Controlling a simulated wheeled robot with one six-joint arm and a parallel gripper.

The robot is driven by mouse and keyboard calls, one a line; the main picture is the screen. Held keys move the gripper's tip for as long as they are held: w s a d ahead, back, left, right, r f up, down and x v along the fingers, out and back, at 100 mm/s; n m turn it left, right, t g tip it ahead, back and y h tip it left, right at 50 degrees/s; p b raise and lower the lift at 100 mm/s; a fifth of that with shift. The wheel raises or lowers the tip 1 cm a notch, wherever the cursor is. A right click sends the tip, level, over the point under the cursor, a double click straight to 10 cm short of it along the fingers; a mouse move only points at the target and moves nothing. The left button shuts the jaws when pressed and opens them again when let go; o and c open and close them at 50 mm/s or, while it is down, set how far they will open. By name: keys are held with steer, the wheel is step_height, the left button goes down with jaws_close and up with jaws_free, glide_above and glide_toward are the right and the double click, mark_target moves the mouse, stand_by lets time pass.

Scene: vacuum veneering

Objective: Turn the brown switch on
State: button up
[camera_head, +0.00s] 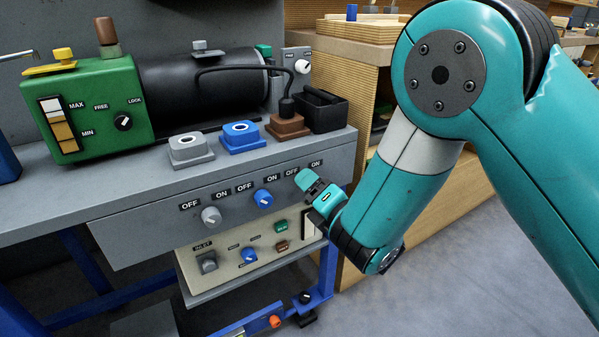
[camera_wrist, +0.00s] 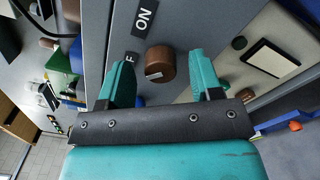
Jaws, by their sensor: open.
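The brown switch (camera_wrist: 160,63) is a round knob on the grey panel, seen in the wrist view. A pale mark shows on the lower left of its face. The ON label (camera_wrist: 144,18) is above it, and an OFF label, mostly hidden, is to its left. My gripper (camera_wrist: 158,72) is open, with one teal finger on each side of the knob. I cannot tell whether either finger touches it. In the head view my gripper (camera_head: 307,183) is at the panel's right end, below the last OFF and ON labels, and hides the brown switch.
A grey knob (camera_head: 211,216) and a blue knob (camera_head: 263,199) sit to the left on the same panel. A lower cream panel (camera_head: 222,278) carries further switches. Grey, blue and brown (camera_head: 288,126) sockets stand on the bench top above. Wooden shelving is to the right.

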steer(key=shift+w+a, duration=0.25)
steer(key=shift+w, duration=0.3)
steer(key=c, duration=0.9)
